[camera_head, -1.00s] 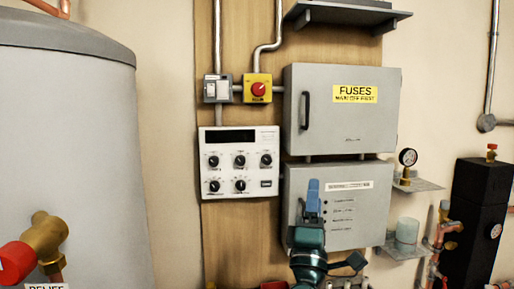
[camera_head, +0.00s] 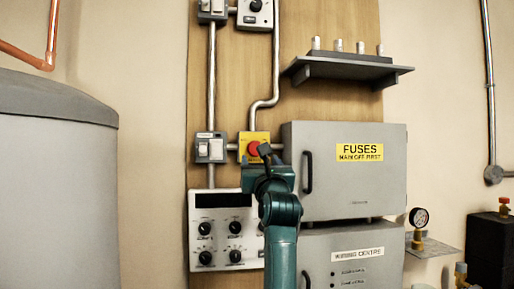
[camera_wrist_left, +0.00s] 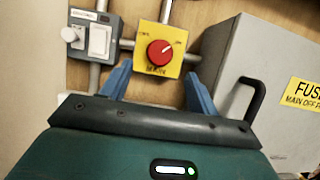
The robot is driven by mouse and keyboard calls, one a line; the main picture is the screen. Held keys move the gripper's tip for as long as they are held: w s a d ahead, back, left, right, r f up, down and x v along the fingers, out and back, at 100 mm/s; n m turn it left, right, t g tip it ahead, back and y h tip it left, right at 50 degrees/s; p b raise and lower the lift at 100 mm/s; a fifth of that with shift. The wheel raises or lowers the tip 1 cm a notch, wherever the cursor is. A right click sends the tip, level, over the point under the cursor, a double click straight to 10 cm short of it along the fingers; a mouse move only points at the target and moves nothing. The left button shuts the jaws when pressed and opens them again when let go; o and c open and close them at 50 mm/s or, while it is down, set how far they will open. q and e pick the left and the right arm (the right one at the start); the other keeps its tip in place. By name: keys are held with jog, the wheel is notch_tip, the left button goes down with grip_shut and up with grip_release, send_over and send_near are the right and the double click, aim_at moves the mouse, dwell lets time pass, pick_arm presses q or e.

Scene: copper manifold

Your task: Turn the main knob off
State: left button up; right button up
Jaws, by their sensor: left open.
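The main knob is a red round knob (camera_head: 252,148) on a yellow plate (camera_head: 245,138), on the wooden board left of the fuse box. My left gripper (camera_head: 262,155) is in front of it and hides part of the knob and plate. In the left wrist view the knob (camera_wrist_left: 160,53) shows whole, with a pale pointer mark slanting to the upper right. There, my blue fingers (camera_wrist_left: 158,80) are open and empty, one below each side of the yellow plate. They look apart from the knob. My right gripper is not in view.
The grey fuse box (camera_head: 345,190) with its black handle (camera_head: 308,172) stands close on the right. A grey switch box (camera_head: 210,148) is on the left. A white panel of dials (camera_head: 205,215) is below. A shelf (camera_head: 345,72) juts out above.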

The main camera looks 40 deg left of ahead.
pick_arm(q)
jog(key=p+x, duration=0.1)
jog(key=x, duration=0.5)
jog(key=shift+p, duration=0.3)
jog(key=shift+c, duration=0.2)
jog(key=c, duration=0.9)
